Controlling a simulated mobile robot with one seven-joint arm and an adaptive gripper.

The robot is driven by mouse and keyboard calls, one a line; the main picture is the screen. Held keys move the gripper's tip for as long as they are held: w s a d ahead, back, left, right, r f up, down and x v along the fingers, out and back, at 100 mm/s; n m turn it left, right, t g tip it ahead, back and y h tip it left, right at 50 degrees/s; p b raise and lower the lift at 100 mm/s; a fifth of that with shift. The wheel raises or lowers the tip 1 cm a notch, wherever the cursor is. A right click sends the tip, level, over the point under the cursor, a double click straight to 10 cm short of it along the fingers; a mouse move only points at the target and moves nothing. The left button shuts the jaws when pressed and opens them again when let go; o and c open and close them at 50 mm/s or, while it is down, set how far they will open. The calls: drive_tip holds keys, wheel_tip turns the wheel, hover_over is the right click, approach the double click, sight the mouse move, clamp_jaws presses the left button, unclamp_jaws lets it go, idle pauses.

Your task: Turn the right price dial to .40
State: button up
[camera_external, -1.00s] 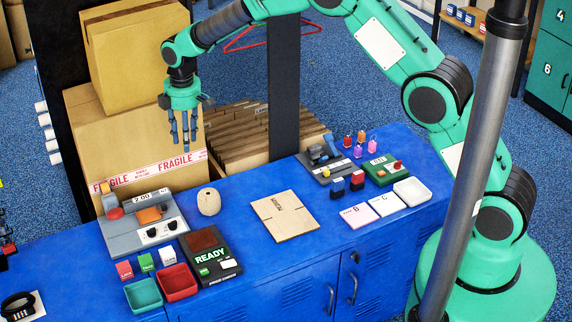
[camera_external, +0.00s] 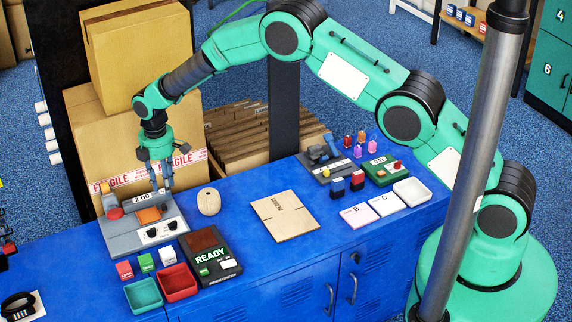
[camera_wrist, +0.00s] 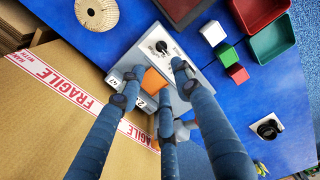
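The grey price machine (camera_external: 125,238) stands at the left of the blue counter, with a display reading 2.00 (camera_external: 142,197) and an orange pad (camera_external: 149,214). Its white panel carries two black dials. The right price dial (camera_external: 172,226) also shows in the wrist view (camera_wrist: 161,47); its setting is too small to read. The left dial (camera_external: 152,233) is partly covered by a finger in the wrist view. My gripper (camera_external: 161,188) is above the back of the machine, fingers down, apart and empty. In the wrist view its fingertips (camera_wrist: 158,82) spread over the machine, short of the right dial.
A red button (camera_external: 115,213) is on the machine's left. A twine ball (camera_external: 209,201) and the READY device (camera_external: 213,262) stand to the right. Teal (camera_external: 144,295) and red (camera_external: 178,283) trays lie in front. A large FRAGILE carton (camera_external: 90,125) rises close behind.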

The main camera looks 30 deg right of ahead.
sight(172, 225)
drive_tip(key=shift+f, duration=0.1)
drive_tip(key=shift+f, duration=6.8)
clamp_jaws()
